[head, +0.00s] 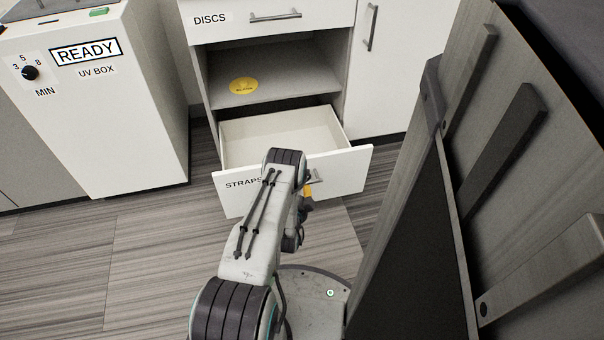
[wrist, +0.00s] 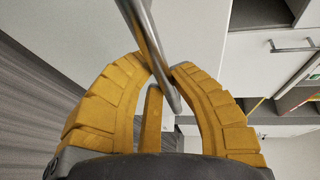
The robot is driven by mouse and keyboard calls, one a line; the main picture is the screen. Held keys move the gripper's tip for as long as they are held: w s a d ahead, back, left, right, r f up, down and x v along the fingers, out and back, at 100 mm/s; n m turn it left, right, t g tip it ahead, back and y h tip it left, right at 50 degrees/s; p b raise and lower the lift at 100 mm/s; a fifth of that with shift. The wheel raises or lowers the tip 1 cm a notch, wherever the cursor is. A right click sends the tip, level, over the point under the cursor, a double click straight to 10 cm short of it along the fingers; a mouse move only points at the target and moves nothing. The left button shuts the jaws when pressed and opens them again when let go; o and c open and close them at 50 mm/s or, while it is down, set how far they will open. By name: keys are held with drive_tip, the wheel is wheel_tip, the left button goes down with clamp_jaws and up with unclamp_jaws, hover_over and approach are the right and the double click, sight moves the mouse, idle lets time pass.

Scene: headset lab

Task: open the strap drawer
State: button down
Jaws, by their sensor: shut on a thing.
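The strap drawer (head: 285,137), a white drawer marked STRAPS, is pulled partway out at the bottom of the white cabinet. Its inside looks empty where I can see it. Its metal bar handle (head: 316,176) is mostly hidden behind my arm in the head view. In the wrist view the handle (wrist: 144,32) runs between the yellow fingers of my gripper (wrist: 160,80), which are shut on it. In the head view only a small yellow part of my gripper (head: 307,191) shows, at the drawer's front.
The UV box (head: 105,110), reading READY, stands left. A dark-grey panelled unit (head: 500,150) is close on the right. Floor left of my arm is clear.

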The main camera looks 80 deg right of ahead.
drive_tip(key=shift+w, duration=0.1)
drive_tip(key=c, duration=1.1)
unclamp_jaws()
drive_tip(key=shift+a+r, duration=0.2)
drive_tip(key=shift+a, duration=1.05)
drive_tip(key=shift+a+r, duration=0.25)
drive_tip(key=shift+a, duration=0.95)
drive_tip(key=shift+a+r, duration=0.2)
drive_tip(key=shift+a, duration=1.05)
